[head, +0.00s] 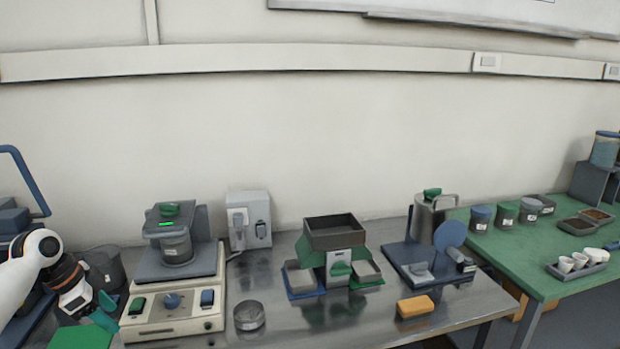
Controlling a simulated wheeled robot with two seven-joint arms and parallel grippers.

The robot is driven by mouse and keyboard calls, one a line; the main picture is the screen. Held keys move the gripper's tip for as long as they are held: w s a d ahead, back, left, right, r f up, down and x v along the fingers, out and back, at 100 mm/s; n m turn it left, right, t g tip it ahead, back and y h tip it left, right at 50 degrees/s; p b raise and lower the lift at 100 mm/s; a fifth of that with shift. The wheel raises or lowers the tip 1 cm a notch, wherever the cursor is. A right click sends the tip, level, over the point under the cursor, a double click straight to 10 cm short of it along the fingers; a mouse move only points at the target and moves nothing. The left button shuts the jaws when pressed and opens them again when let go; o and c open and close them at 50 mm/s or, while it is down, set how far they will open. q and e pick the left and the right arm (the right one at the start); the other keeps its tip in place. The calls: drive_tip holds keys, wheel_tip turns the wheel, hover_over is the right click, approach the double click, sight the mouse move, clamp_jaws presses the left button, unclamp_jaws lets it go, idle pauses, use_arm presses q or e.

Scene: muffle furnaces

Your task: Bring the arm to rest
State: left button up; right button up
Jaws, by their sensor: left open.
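My left arm comes in from the left edge, with a white link and an orange-brown ring at the wrist. My left gripper (95,318) is at the lower left, just left of the cream-coloured device (172,322) with green and blue controls. Its green fingers are apart, and nothing shows between them. The lower part of the gripper is close to the picture's bottom edge. My right gripper does not show.
A dark grey container (103,266) stands behind the gripper. A green table (508,250) with jars stands at right. The table's front middle is fairly clear.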

use_arm(q)
drive_tip(key=s+d+f+g+y, duration=0.1)
drive_tip(key=s+d+f, duration=0.5)
drive_tip(key=d+f, duration=0.35)
drive_tip(key=s+d+f, duration=0.6)
drive_tip(key=d+f, duration=0.3)
drive_tip(key=f, duration=0.1)
drive_tip(key=s+d+f+n+t, duration=0.1)
drive_tip(key=s+d+n, duration=0.1)
drive_tip(key=s, duration=0.3)
drive_tip(key=s+d+f+n, duration=0.1)
drive_tip(key=s+d, duration=0.2)
drive_tip(key=s, duration=0.2)
drive_tip(key=s+a+r+n+t+y, duration=0.1)
drive_tip(key=s+a+r+n+y, duration=0.15)
drive_tip(key=s+n, duration=0.6)
drive_tip(key=s+f+m+g, duration=0.1)
drive_tip(key=s+f, duration=0.1)
drive_tip(key=f, duration=1.1)
drive_tip(key=s+f+m, duration=0.2)
drive_tip(key=f, duration=1.1)
drive_tip(key=s+a+f+g, duration=0.1)
drive_tip(key=s+a+f, duration=0.1)
drive_tip(key=s+f, duration=1.3)
drive_tip(key=shift+s+a+g, duration=0.3)
drive_tip(key=shift+s, duration=0.1)
